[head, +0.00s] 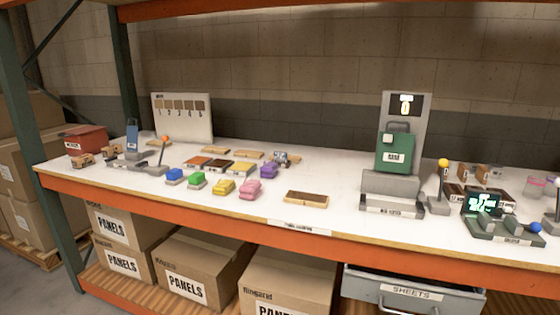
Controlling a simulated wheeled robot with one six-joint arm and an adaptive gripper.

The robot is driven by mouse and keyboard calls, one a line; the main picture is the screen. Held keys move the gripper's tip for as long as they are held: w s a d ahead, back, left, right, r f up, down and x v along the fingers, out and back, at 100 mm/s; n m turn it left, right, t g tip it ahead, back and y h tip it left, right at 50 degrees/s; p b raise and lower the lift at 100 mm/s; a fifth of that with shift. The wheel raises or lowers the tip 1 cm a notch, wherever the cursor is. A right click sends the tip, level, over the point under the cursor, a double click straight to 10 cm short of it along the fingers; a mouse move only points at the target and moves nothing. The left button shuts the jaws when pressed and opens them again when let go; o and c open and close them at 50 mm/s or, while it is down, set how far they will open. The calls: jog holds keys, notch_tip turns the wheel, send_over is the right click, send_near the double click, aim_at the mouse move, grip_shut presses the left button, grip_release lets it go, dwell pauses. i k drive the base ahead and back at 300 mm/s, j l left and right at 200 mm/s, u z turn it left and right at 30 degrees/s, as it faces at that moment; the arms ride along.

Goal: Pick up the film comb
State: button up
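I cannot tell for sure which object is the film comb; none is clearly readable as one at this size. A small blue and grey item (281,157) lies on the white worktop (330,170), near its middle, behind a purple block (268,171). Small items also lie at the far right, including a dark and pink one (536,182). My gripper is not in view.
A green unit on a grey press (394,152) stands right of the middle. Coloured blocks, including a yellow one (223,187), and a brown tray (306,198) lie near the front edge. Cardboard boxes (185,265) and a grey drawer (412,290) sit below.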

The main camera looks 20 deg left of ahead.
aim_at(279, 156)
jog(key=i+j, duration=0.15)
jog(key=j, duration=0.2)
jog(key=i+j, duration=0.15)
jog(key=j, duration=0.25)
jog(key=i+j, duration=0.15)
jog(key=j, duration=0.2)
jog(key=i+j, duration=0.15)
jog(key=j, duration=0.25)
jog(key=i+j, duration=0.1)
jog(key=j, duration=0.25)
jog(key=i+j, duration=0.15)
jog(key=j, duration=0.25)
jog(key=i+j, duration=0.15)
jog(key=j, duration=0.2)
jog(key=i+j, duration=0.15)
jog(key=j, duration=0.2)
